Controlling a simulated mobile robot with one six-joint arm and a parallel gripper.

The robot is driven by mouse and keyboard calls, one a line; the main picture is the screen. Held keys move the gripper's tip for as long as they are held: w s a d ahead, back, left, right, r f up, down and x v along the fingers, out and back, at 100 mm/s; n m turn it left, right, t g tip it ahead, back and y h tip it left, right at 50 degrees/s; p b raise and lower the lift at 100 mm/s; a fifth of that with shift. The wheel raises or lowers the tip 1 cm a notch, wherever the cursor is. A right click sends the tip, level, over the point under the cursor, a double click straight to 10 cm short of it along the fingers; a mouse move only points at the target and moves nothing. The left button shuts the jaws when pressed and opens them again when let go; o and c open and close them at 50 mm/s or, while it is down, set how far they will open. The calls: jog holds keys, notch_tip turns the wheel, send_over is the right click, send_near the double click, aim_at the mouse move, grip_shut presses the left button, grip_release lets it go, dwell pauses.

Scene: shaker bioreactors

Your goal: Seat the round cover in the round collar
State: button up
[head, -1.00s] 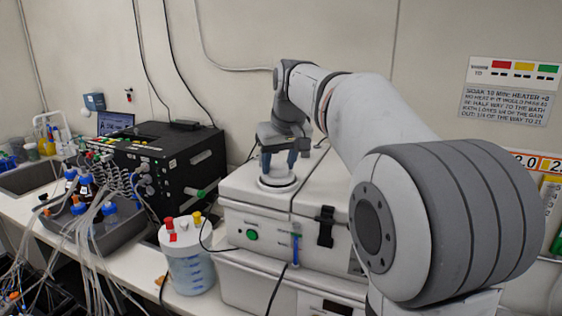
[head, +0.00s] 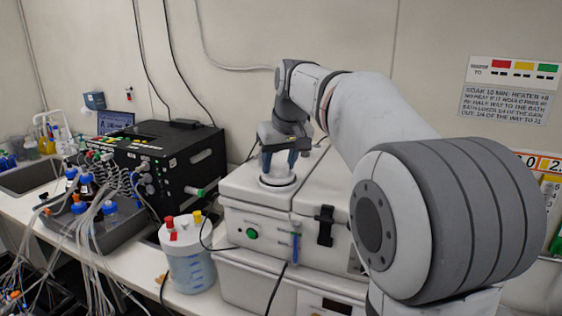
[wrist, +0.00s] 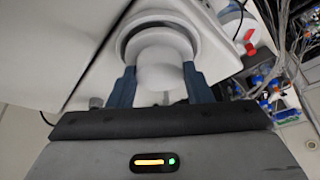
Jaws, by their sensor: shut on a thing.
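The round cover (wrist: 163,75) is white with a rounded top part. My gripper (head: 278,160) points down over the white box and is shut on the cover; its two blue fingers stand on either side of it in the wrist view. The round collar (head: 279,187) is a pale ring on the box lid, directly under the gripper. In the wrist view the collar (wrist: 203,45) shows as a ring around the far side of the cover, with a dark band inside it. The near side is hidden, so I cannot tell whether the cover sits fully down.
The white box (head: 262,215) has a black latch (head: 325,226) and a green button. A lidded jar (head: 189,262) with red and yellow caps stands left of it. A black instrument (head: 175,160) and a grey tray of tubed bottles (head: 85,232) are farther left.

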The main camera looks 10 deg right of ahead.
jog(key=shift+f+b, duration=0.5)
jog(key=shift+f, duration=0.15)
jog(key=o, duration=1.3)
jog(key=shift+c, duration=0.2)
jog(key=shift+r, duration=0.1)
jog(key=v, duration=0.7)
jog(key=shift+s+r+b, duration=0.2)
jog(key=shift+r+b, duration=0.1)
